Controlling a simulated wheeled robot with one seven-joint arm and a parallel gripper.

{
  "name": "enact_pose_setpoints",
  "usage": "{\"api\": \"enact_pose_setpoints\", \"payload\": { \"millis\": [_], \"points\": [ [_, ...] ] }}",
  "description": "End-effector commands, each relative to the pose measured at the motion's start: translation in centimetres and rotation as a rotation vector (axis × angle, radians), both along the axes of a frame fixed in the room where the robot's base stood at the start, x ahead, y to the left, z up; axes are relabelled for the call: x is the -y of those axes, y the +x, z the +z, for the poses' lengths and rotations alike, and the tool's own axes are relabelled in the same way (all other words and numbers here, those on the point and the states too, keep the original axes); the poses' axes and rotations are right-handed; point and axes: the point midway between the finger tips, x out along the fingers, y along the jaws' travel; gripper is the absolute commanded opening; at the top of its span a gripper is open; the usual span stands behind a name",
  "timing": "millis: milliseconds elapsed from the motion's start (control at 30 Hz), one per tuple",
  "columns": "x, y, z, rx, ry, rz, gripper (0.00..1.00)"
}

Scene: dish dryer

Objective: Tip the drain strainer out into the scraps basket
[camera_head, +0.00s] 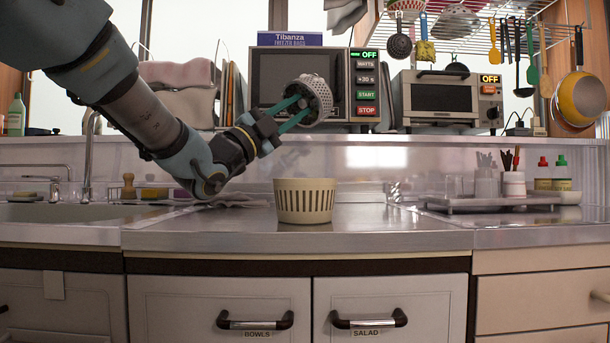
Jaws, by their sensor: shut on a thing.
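The strainer is held in the air in front of the microwave, above and slightly right of the scraps basket. It is tilted on its side; its contents cannot be made out. The scraps basket (304,207) is a cream, slotted, round tub standing upright on the steel counter near the front edge. The strainer and basket are well apart. The basket's inside is hidden from this low angle.
The microwave (288,77) stands behind the strainer, with a toaster oven (450,98) to its right. A sink (75,213) is at the left. A tray (490,203) with bottles and cups is at the right. The counter (375,221) right of the basket is clear.

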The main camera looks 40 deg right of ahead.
Motion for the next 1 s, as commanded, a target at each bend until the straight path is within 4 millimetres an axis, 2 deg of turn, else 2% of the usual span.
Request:
{"api": "enact_pose_setpoints", "payload": {
  "millis": [100, 267, 600, 833, 1000],
  "points": [
    [0.0, 0.0, -1.9, -0.001, 0.0, -0.001, 0.0],
    [0.0, 0.0, -3.4, -0.001, 0.0, -0.001, 0.0],
    [0.0, 0.0, -3.0, -0.001, 0.001, -0.001, 0.0],
    [0.0, 0.0, 0.2, 0.001, -0.001, 0.0, 0.0],
    [0.0, 0.0, -1.7, -0.001, 0.001, 0.0, 0.0]
  ]
}}
